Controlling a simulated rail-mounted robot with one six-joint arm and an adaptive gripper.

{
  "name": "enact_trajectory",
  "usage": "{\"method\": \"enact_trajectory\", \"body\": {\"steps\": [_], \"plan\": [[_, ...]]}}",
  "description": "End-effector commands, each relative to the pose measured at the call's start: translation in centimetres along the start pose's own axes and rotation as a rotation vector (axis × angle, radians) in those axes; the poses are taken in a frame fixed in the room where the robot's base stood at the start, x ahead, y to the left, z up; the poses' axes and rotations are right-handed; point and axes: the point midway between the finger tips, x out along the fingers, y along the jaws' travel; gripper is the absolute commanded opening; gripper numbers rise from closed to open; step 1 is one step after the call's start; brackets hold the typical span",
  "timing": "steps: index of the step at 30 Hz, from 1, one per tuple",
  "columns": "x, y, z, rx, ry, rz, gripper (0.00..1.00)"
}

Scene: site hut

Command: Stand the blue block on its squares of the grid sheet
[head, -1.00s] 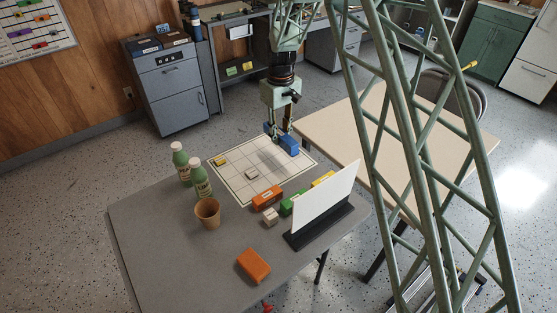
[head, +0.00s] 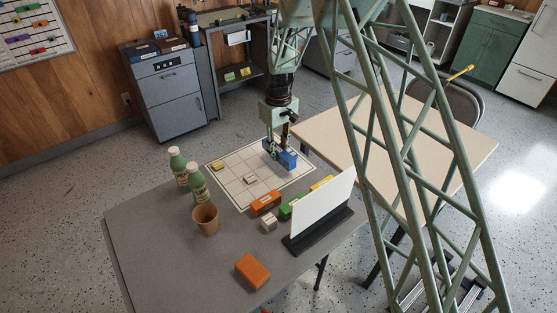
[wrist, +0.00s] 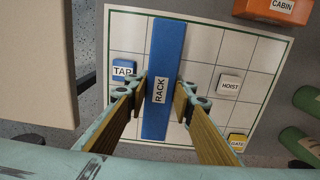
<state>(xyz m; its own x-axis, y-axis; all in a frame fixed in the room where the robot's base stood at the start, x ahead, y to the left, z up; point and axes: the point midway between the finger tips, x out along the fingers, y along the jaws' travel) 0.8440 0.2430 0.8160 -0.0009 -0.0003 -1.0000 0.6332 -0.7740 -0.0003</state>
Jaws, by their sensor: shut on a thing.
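A long blue block labelled RACK (wrist: 165,75) is between the fingers of my gripper (wrist: 159,92), which is shut on it. In the head view the blue block (head: 288,160) is at the far right part of the white grid sheet (head: 240,197), below my gripper (head: 277,146). In the wrist view it covers a column of the grid sheet (wrist: 205,50). I cannot tell whether its underside touches the sheet. A blue TAP tile (wrist: 124,70) lies left of it, a white HOIST tile (wrist: 229,85) right of it, and a yellow GATE tile (wrist: 237,142) at lower right.
An orange CABIN block (head: 265,203), a green block (head: 287,208) and a pale cube (head: 269,222) are near the sheet's front edge. A white panel (head: 322,208) stands upright beside them.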

Motion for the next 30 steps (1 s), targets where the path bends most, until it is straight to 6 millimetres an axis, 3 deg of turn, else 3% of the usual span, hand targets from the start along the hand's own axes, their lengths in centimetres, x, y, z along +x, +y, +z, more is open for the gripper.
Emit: {"method": "enact_trajectory", "body": {"steps": [13,24,30], "plan": [[0.4,0.0,0.0,0.0,0.0,0.0,0.1],[3.6,0.0,0.0,0.0,0.0,0.0,0.1],[3.9,0.0,0.0,0.0,0.001,0.0,0.1]]}}
